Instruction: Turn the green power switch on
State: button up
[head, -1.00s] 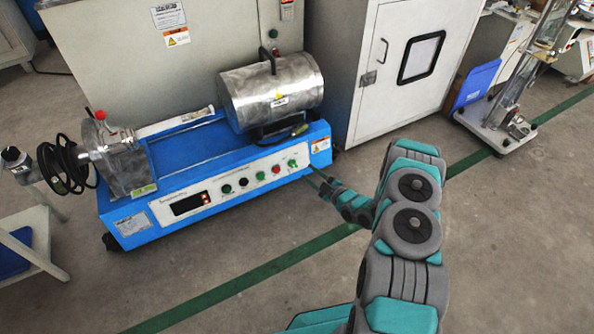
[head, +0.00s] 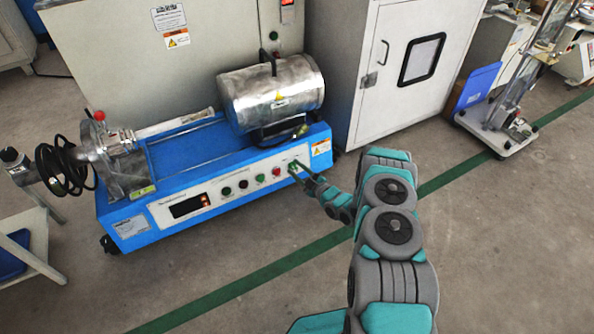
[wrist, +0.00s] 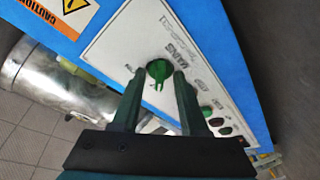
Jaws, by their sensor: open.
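The green power switch (wrist: 159,72) is a green rotary knob on the white control panel (wrist: 135,45), near the word MAINS in the wrist view. My gripper (wrist: 156,80) is open, with one finger on each side of the knob in that view. I cannot tell whether the fingers touch it. In the head view my gripper (head: 293,166) is at the right end of the panel on the blue machine (head: 200,148), and the fingers mostly hide the knob there.
More knobs and buttons (head: 243,183) and a lit display (head: 187,206) lie left along the panel. A metal cylinder (head: 270,95) sits on top of the machine. A grey cabinet (head: 400,70) stands behind to the right. Open floor (head: 480,230) lies to the right.

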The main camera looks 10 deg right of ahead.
jog(key=shift+c, duration=0.4)
grip_shut()
jog(key=shift+m, duration=0.3)
jog(key=shift+s+a+m+t+h+b, duration=0.15)
jog(key=shift+m+t+h+b, duration=0.7)
jog(key=shift+m, duration=2.75)
jog(key=shift+w+a+m+g+h+b, duration=0.15)
jog(key=shift+m+h, duration=1.4)
jog(key=shift+m, duration=2.05)
jog(key=shift+s+a+m+t+h+b, duration=0.15)
jog(key=shift+m+t+h+b, duration=0.7)
jog(key=shift+m, duration=2.75)
jog(key=shift+d+g+h+p, duration=0.1)
jog(key=shift+g+h+p, duration=0.2)
jog(key=shift+g+h, duration=0.05)
